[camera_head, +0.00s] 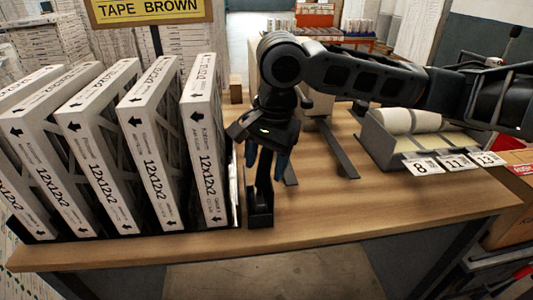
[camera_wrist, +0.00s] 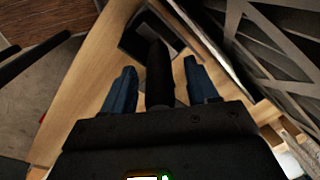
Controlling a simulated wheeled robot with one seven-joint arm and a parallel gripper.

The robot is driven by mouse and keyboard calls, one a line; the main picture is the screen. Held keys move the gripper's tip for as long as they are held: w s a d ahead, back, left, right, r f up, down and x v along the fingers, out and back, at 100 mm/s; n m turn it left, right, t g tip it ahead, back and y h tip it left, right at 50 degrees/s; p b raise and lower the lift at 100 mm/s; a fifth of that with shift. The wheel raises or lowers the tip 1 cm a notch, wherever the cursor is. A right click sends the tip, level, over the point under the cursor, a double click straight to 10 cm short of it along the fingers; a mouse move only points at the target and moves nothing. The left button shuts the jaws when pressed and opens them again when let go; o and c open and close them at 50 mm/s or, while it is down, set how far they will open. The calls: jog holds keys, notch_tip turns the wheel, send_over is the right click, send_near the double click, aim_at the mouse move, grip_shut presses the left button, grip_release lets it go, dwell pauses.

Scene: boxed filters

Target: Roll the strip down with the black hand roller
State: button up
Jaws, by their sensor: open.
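My gripper (camera_head: 266,160) is open and points down over the front middle of the table, just right of the row of boxed filters. The black hand roller (camera_head: 264,182) stands upright, its lower end in a black holder (camera_head: 260,218). In the wrist view the roller's dark handle (camera_wrist: 160,72) lies between the two blue fingers of my gripper (camera_wrist: 160,66), with a gap on each side. The roller's lower end is hard to tell from the holder. I cannot make out the strip in either view.
Several white filter boxes (camera_head: 207,150) stand upright close left of my gripper. Two dark rails (camera_head: 335,150) lie on the wooden table (camera_head: 370,200). A grey rack with pale rolls (camera_head: 380,145) and number cards stands at the right. The table's front middle-right is clear.

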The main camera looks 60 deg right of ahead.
grip_shut()
dwell(0.5)
jog(key=c, duration=0.7)
grip_release()
grip_shut()
